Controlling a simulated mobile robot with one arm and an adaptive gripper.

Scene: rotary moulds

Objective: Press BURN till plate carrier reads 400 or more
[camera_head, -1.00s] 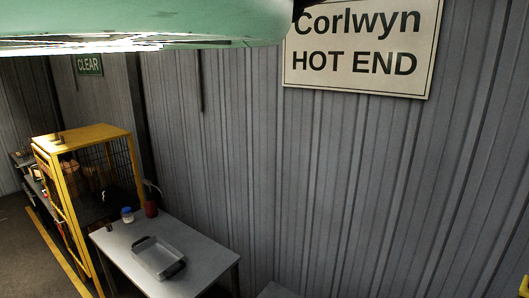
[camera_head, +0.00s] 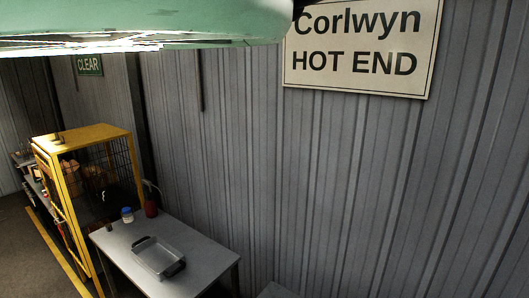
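I cannot make out the BURN button or any plate carrier reading in this view. A yellow-framed mesh cage (camera_head: 95,133) stands at the left. Rounded orange-brown shapes show inside it, too small to identify for sure. My gripper is not in view. A pale green surface fills the top left of the picture, close to the camera, and hides what lies behind it.
A corrugated wall with a HOT END sign (camera_head: 358,62) closes the back. Floor shows at far left.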

